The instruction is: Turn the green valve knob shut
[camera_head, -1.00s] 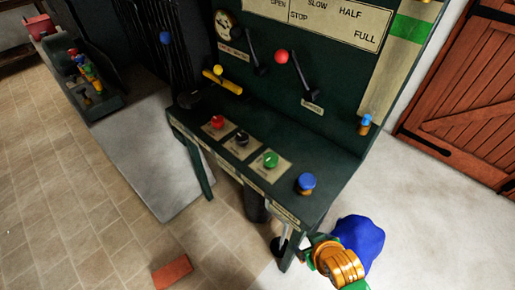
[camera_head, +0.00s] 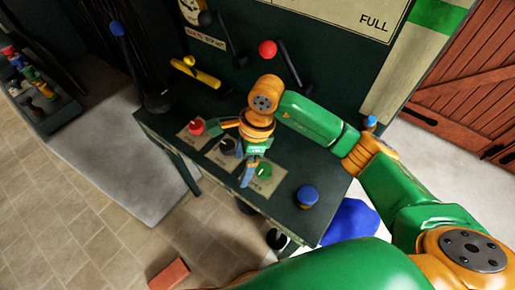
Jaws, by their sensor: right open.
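The green valve knob (camera_head: 264,171) sits on a pale label plate on the sloping top of the dark green console (camera_head: 285,222). It is partly covered by my right gripper's near finger. My right gripper (camera_head: 231,152) is open and empty above the console top, with its fingers spread left and toward the front. In the picture, the black knob (camera_head: 228,146) shows between the fingers; the height of the gripper above the knobs is hard to tell. My left gripper is out of view.
A red knob (camera_head: 196,127) and a blue knob (camera_head: 307,196) flank the row. Behind stand a yellow handle (camera_head: 195,72) and a red-topped lever (camera_head: 267,48). A brick (camera_head: 169,273) lies on the floor. A blue object (camera_head: 348,222) is beside the console at right.

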